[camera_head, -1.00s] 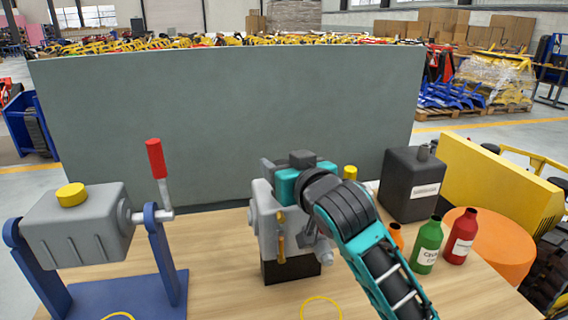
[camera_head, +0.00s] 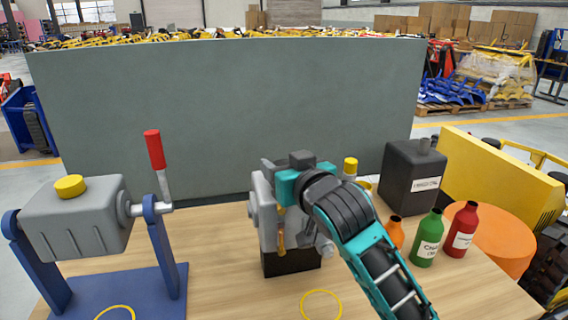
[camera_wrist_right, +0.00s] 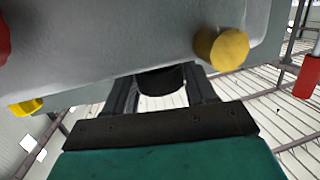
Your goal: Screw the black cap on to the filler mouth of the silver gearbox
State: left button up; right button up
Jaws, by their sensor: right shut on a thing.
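The silver gearbox (camera_head: 261,205) stands upright on a black block (camera_head: 290,262) in the middle of the table, partly behind my right arm. My right gripper (camera_head: 300,158) is at its upper part. In the right wrist view the fingers (camera_wrist_right: 160,88) are shut on the black cap (camera_wrist_right: 160,78), close up against the grey gearbox body (camera_wrist_right: 130,35). A yellow knob (camera_wrist_right: 222,48) sits on that body near the fingers. The filler mouth is hidden, and I cannot tell whether the cap touches it. My left gripper is not in view.
A grey unit (camera_head: 75,220) with yellow cap and red-handled lever (camera_head: 155,150) stands on a blue frame at left. Orange, green (camera_head: 427,240) and red bottles and a dark canister (camera_head: 410,180) stand at right. A grey panel (camera_head: 230,110) closes the back. The front table is mostly clear.

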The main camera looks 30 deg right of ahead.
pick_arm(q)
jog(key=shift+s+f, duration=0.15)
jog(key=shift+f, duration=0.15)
pick_arm(e)
jog(key=shift+f, duration=0.6)
jog(key=o, duration=1.1)
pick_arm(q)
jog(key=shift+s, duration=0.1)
